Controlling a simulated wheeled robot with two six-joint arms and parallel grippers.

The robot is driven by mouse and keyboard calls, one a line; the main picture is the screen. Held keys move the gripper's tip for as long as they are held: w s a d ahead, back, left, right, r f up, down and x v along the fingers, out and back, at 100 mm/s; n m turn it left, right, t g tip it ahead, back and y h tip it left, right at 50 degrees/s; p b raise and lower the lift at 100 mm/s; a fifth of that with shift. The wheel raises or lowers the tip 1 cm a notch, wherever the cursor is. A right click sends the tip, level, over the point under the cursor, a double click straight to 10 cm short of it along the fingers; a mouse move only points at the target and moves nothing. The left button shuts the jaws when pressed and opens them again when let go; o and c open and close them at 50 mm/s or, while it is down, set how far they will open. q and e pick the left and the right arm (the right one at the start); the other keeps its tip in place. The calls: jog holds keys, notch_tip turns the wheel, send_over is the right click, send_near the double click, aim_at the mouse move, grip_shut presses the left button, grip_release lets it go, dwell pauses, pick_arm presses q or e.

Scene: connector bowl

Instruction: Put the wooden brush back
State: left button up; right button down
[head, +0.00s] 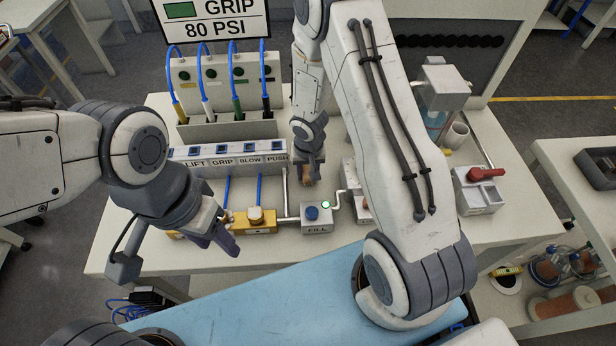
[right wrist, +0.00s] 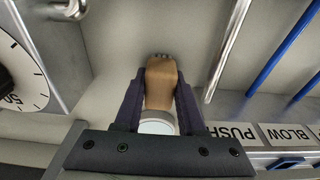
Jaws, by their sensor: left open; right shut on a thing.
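The wooden brush (right wrist: 162,88) is between the dark fingers of my right gripper (right wrist: 160,98), which is shut on it. Its tan body reaches past the fingertips toward a pale surface, with a small dark tip at the far end. I cannot tell whether it touches that surface. In the head view my right gripper (head: 309,170) is beside the right end of the labelled panel, and the brush (head: 307,181) is small and partly hidden. My left gripper (head: 224,238) is open and empty in front of the yellow valve block.
The labelled panel (head: 222,159) and the connector stand (head: 228,128) with several hoses are behind. The yellow block (head: 258,221) and the FILL box (head: 316,218) with its blue button stand in front. A red-handled box (head: 478,190) is at right. A gauge (right wrist: 20,80) shows in the wrist view.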

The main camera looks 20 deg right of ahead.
jog(key=shift+f, duration=0.1)
jog(key=shift+f, duration=0.15)
jog(key=c, duration=0.5)
grip_release()
